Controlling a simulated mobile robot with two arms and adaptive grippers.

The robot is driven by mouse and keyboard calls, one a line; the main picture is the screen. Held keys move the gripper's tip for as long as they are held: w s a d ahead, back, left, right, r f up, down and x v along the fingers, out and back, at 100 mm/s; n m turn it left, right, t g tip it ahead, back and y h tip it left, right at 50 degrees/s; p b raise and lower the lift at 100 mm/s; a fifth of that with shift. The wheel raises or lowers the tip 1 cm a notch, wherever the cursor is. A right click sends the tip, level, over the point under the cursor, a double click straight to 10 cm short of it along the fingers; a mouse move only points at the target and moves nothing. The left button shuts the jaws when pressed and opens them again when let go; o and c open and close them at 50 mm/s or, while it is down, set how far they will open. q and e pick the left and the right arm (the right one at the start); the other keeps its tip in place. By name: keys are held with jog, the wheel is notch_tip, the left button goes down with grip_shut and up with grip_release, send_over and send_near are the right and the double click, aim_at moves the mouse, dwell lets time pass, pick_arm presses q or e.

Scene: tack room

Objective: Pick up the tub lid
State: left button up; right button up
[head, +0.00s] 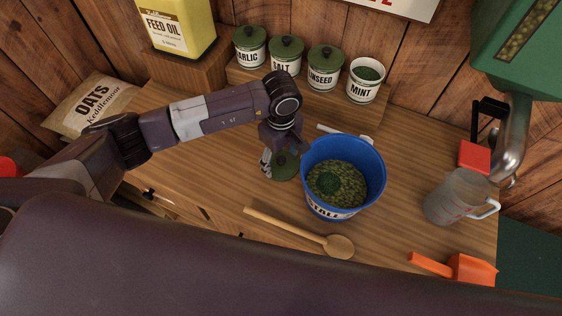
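The tub lid (287,169) is a round dark green lid with a small knob. It lies on the wooden bench, just left of the blue bucket. My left gripper (281,158) points down right at the lid, with one finger showing at the lid's left side. The other finger is not clear, so I cannot tell whether the gripper holds the lid. The mint tub (363,88) on the back shelf is open, with green contents showing. My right gripper is not in view.
The blue bucket (378,174) of feed stands close to the right of my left gripper. A wooden spoon (300,232) lies in front. A jug (455,197) and an orange scoop (468,270) are at the right. Lidded tubs (286,57) line the back shelf.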

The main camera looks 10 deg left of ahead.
pick_arm(q)
jog(key=shift+s+f, duration=0.15)
jog(key=shift+s, duration=0.1)
jog(key=c, duration=0.7)
jog(key=shift+s, duration=0.1)
jog(key=shift+c, duration=0.3)
